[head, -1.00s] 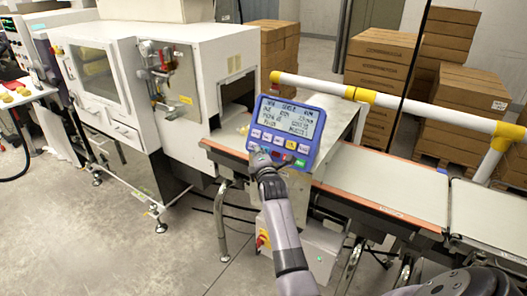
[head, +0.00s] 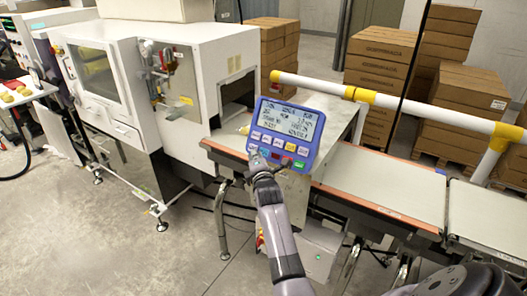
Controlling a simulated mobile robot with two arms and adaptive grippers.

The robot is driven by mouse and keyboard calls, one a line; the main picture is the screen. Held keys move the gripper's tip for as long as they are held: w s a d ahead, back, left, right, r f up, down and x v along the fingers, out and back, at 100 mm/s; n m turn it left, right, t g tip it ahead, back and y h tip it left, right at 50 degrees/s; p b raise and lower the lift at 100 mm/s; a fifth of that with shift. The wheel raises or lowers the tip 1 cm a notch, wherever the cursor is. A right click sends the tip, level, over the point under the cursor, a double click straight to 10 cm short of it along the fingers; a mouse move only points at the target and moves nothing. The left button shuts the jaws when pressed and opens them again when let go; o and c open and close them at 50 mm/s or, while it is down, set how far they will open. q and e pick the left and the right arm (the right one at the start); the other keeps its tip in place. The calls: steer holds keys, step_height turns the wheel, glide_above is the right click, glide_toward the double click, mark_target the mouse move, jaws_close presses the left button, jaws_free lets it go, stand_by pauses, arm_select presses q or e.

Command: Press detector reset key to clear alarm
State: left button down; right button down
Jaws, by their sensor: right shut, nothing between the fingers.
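Below that row are a red key (head: 287,161) and a green key (head: 299,164). My right gripper (head: 257,161) is shut and empty, its tips at the panel's lower left corner, over or just in front of the lower keys there. I cannot tell whether it touches a key, and key labels are too small to read. My left gripper is not in view.
A white machine (head: 205,75) with an opening stands left of the panel. The belt (head: 385,185) runs right from under it and looks empty. A white and yellow rail (head: 430,115) crosses behind. Stacked cartons (head: 380,75) stand at the back.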

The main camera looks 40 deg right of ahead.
steer(key=a, duration=0.1)
steer(key=s+a+r+p, duration=0.1)
steer(key=a+r+p, duration=0.1)
steer(key=shift+s+a, duration=0.25)
